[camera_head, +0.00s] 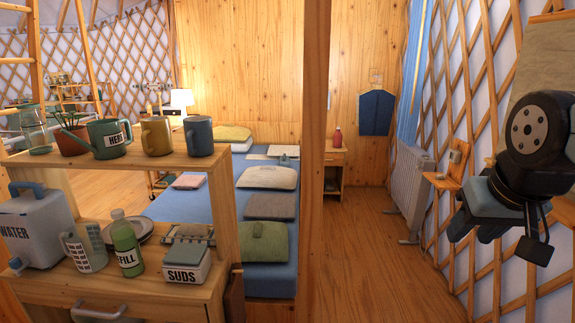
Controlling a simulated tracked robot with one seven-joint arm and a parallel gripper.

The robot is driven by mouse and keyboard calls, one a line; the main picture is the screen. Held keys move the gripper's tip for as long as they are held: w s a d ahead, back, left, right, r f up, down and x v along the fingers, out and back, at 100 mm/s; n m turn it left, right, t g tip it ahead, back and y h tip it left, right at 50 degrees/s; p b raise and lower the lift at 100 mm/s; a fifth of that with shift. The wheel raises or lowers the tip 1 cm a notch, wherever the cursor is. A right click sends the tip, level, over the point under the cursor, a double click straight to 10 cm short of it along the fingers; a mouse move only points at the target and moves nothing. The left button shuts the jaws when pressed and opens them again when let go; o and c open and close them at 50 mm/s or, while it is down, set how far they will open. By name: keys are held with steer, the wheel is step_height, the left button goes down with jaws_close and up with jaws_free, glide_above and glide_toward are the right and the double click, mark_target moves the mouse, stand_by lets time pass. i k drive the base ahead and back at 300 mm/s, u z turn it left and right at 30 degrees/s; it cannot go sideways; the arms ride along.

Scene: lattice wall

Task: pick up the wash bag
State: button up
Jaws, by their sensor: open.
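No object is plainly marked as the wash bag, and I cannot tell which one it is. A dark blue hanging piece of cloth or bag (377,112) is on the far wooden wall. Several soft items lie on the blue bed: a green one (264,246) at the near end, a grey-brown one (270,207) behind it and a cream one (268,177) farther back. My gripper (490,232) is at the right edge, in the air before the lattice wall, open and with nothing seen in it. It is well apart from the bed and the hanging cloth.
A wooden post (314,180) stands before the bed. At left, a two-level shelf (190,158) holds cups, a watering can, a water container (35,228), a green bottle (126,245) and a SUDS box (187,266). A radiator (410,190) stands at right. The floor (370,270) between is clear.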

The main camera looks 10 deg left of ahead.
mark_target(285, 161)
steer(key=z, duration=0.15)
steer(key=i, duration=4.15)
steer(key=u, duration=0.1)
steer(key=i, duration=1.55)
steer(key=u, duration=0.05)
